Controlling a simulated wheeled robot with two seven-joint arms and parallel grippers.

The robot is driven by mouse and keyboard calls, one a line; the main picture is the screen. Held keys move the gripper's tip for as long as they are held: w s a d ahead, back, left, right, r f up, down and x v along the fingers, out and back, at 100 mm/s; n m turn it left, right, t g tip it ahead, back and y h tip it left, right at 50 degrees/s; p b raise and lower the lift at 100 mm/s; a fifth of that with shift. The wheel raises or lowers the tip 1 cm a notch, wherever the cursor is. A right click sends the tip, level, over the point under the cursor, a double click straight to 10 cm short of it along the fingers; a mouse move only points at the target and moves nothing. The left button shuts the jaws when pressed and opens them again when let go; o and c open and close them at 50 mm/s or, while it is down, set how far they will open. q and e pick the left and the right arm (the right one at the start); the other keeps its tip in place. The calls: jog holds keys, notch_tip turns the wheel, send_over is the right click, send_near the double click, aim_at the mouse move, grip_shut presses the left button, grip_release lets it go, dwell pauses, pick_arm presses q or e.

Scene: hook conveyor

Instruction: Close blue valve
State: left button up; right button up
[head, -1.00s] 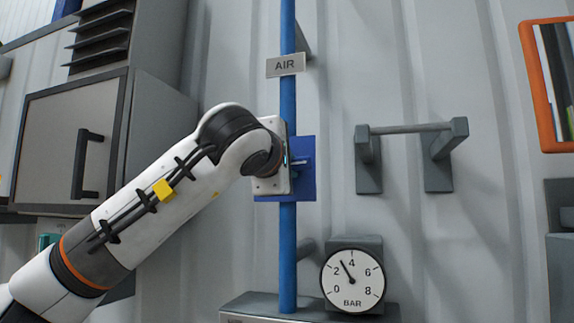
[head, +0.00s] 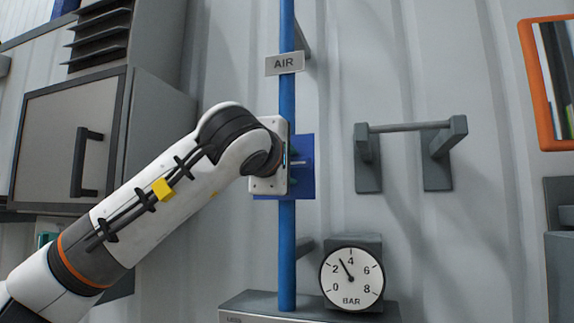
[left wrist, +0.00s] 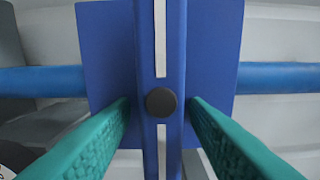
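The blue valve has a square blue plate (head: 305,185) on the upright blue pipe (head: 287,100) under the AIR sign. Its blue handle (left wrist: 173,55), with a white stripe and a dark round knob (left wrist: 161,102), lies across the pipe in the left wrist view. My left gripper (left wrist: 159,105) is at the valve, with one green finger on each side of the handle. A narrow gap seems to show beside the handle, so the fingers look open around it; contact is hard to judge. In the head view my left wrist hides part of the plate and handle. My right gripper is not in view.
A pressure gauge (head: 351,279) below right of the valve reads about 3 bar. A grey bracket with a bar (head: 410,127) is on the wall to the right. A grey cabinet (head: 66,130) stands left, near my arm. An orange-framed panel (head: 530,70) hangs far right.

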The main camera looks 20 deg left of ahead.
pick_arm(q)
jog(key=s+b, duration=0.5)
jog(key=s, duration=0.7)
jog(key=shift+a, duration=0.25)
